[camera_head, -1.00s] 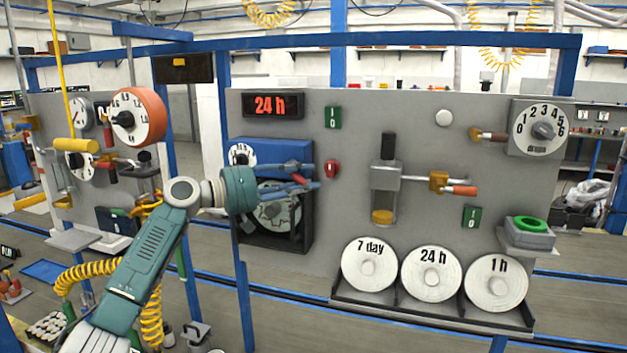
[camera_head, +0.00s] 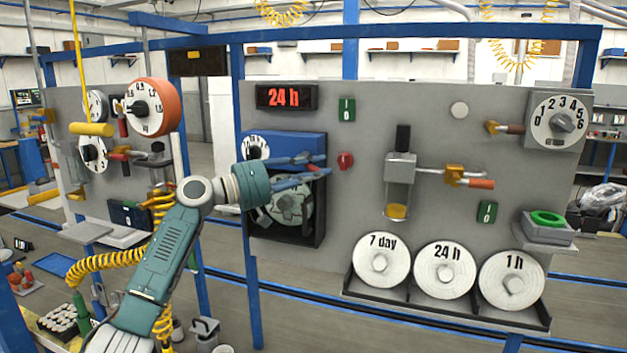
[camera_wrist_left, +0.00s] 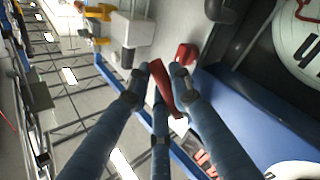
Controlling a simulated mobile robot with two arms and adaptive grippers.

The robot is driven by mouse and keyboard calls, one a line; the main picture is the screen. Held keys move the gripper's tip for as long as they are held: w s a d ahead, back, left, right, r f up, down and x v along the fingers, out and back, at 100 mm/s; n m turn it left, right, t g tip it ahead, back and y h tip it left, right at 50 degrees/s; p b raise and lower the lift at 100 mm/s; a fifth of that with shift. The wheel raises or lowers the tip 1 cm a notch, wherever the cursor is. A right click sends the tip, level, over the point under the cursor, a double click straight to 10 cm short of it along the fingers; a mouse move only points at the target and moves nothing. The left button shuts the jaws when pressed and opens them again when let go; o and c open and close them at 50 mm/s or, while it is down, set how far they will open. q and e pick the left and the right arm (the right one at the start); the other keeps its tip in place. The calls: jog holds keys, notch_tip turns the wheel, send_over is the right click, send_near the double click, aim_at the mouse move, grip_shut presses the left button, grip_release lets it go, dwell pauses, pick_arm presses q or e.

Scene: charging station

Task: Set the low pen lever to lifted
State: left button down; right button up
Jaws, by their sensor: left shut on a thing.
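My left gripper (camera_head: 324,166) reaches across the front of the blue-topped chart recorder (camera_head: 290,146) on the grey panel. In the left wrist view, its blue fingers (camera_wrist_left: 160,80) are shut on a slim red lever (camera_wrist_left: 162,92), which slants between the fingertips. In the head view the fingers mostly hide this lever, so its exact tilt is unclear. Inside the recorder's dark open box, a round grey chart plate (camera_head: 290,208) shows below the fingers. Another red part (camera_wrist_left: 204,160) shows low in the wrist view. My right gripper is not in view.
A red knob (camera_head: 345,160) sits on the panel just right of the fingertips. Three chart discs stand in a rack (camera_head: 440,308) at lower right. A valve with an orange handle (camera_head: 481,184) sticks out farther right.

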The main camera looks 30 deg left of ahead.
aim_at(315, 167)
pick_arm(q)
jog(key=n+t+b, duration=0.1)
jog(key=b, duration=0.1)
jog(key=r+n+t+b, duration=0.1)
jog(key=n+t+b, duration=0.1)
jog(key=b, duration=0.1)
jog(key=shift+d+r+n, duration=0.1)
jog(key=shift+d+n, duration=0.1)
jog(key=shift+n, duration=0.1)
jog(key=shift+r+n+t+b, duration=0.5)
jog(key=shift+n+t+b, duration=0.3)
jog(key=shift+n+b, duration=0.1)
jog(key=shift+a+r+n+t+y+b, duration=0.1)
jog(key=shift+r+n+t+y+b, duration=0.25)
jog(key=shift+n+t, duration=0.2)
jog(key=shift+r, duration=0.1)
jog(key=c, duration=1.9)
grip_release()
jog(key=shift+c, duration=0.2)
jog(key=shift+o, duration=0.7)
jog(key=shift+w, duration=0.15)
jog(key=shift+f+g, duration=0.25)
jog(key=shift+f, duration=0.05)
jog(key=v, duration=1.1)
jog(key=shift+s+f, duration=0.25)
jog(key=shift+s, duration=0.05)
